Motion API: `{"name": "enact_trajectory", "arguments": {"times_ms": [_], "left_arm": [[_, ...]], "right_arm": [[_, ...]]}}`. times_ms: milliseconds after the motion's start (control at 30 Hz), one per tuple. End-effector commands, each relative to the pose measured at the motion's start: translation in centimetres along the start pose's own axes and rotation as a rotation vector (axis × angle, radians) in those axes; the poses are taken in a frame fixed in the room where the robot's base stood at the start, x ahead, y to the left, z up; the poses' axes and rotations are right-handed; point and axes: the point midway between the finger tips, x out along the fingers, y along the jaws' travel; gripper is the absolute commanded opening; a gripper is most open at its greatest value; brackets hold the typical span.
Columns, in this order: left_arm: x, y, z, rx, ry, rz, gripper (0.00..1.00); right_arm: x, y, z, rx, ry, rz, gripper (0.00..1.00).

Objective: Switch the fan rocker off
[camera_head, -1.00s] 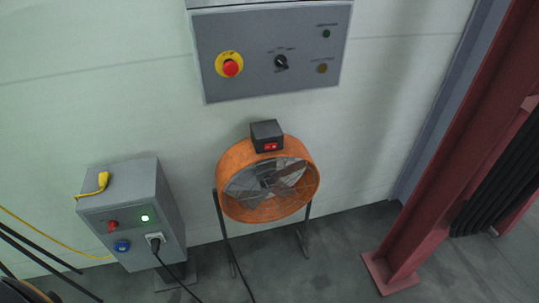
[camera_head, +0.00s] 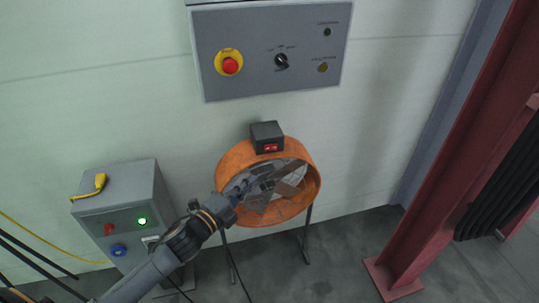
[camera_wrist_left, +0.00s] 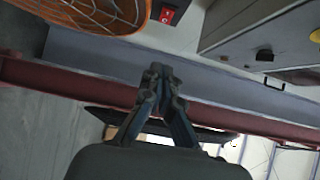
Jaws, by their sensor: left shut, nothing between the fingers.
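The fan (camera_head: 226,163) is an orange drum on a dark stand against the wall. A black box (camera_head: 266,131) sits on its top rim, with the red fan rocker (camera_head: 270,147) on its front. The rocker also shows at the top of the left wrist view (camera_wrist_left: 168,14), beside the orange fan grille (camera_wrist_left: 95,12). My left gripper (camera_head: 268,184) is in front of the fan, below the rocker and apart from it, and covers part of the grille. In the wrist view its fingers (camera_wrist_left: 160,74) are together and empty. The rocker's position is too small to tell. My right gripper is not in view.
A grey control panel (camera_head: 300,82) with a red emergency button (camera_head: 230,66) hangs above the fan. A grey socket box (camera_head: 150,180) with a yellow plug (camera_head: 99,182) stands left. A red steel column (camera_head: 440,160) rises at right.

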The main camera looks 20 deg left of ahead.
Motion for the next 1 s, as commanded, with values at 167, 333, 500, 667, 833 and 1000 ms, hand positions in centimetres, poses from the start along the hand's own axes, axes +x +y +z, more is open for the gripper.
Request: {"name": "enact_trajectory", "arguments": {"times_ms": [167, 333, 500, 667, 833, 1000], "left_arm": [[1.3, -0.1, 0.0, -0.002, -0.001, -0.001, 0.0], [4.5, -0.2, 0.1, -0.003, -0.002, -0.002, 0.0], [8.2, -0.2, 0.1, -0.003, -0.002, -0.002, 0.0], [10.9, -0.1, 0.9, 0.0, -0.003, 0.002, 0.0], [12.3, 0.1, 2.3, -0.002, -0.002, 0.002, 0.0], [12.8, 0.1, 2.8, -0.003, -0.001, 0.001, 0.0]], "right_arm": [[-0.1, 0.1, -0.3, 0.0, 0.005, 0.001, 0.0], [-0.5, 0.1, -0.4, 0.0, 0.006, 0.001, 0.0], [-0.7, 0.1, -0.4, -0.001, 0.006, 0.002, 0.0], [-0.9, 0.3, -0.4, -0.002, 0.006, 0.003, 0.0], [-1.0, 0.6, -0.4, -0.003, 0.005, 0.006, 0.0], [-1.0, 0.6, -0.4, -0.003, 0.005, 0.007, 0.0]]}}
